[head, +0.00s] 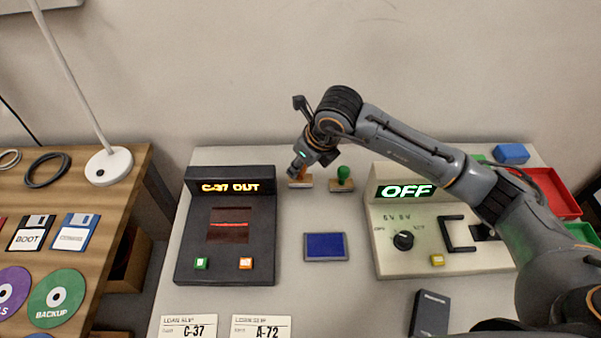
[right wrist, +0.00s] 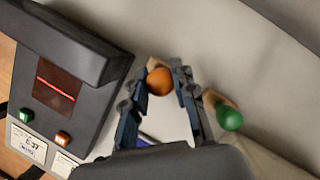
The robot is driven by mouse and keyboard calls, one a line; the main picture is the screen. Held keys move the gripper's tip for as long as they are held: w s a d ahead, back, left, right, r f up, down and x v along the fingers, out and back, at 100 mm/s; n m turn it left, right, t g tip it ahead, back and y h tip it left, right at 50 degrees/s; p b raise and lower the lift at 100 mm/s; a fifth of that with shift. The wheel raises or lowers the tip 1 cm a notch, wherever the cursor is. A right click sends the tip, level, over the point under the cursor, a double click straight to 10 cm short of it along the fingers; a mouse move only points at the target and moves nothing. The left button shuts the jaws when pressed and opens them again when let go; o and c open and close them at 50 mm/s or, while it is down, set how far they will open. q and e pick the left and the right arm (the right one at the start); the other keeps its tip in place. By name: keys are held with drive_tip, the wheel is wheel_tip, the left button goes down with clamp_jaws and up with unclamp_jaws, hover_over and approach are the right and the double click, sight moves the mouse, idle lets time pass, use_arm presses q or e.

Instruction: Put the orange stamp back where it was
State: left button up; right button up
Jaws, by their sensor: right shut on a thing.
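The orange stamp (right wrist: 160,81) has a round orange knob, seen between the fingers of my right gripper (right wrist: 165,82) in the right wrist view. The gripper is shut on it. In the head view the stamp's wooden base (head: 301,182) shows under my right gripper (head: 296,170), at the back of the table, just right of the black C-37 OUT box. Its base appears at or near the table top; I cannot tell if it touches. The green stamp (head: 344,179) stands upright just right of it, and also shows in the right wrist view (right wrist: 229,117). My left gripper is not in view.
The black box (head: 190,250) stands close on the left. The OFF console (head: 390,262) is on the right. A blue ink pad (head: 325,246) lies in front. The wall is behind. Two cards, C-37 (head: 189,327) and A-72 (head: 262,327), lie at the front.

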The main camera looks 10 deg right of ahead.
drive_tip(key=shift+f, duration=0.85)
drive_tip(key=shift+f, duration=0.1)
drive_tip(key=o, duration=0.9)
drive_tip(key=shift+r, duration=0.25)
drive_tip(key=b+v, duration=0.1)
drive_tip(key=v, duration=1)
drive_tip(key=shift+s+r, duration=0.15)
drive_tip(key=shift+r, duration=0.25)
drive_tip(key=shift+f, duration=0.1)
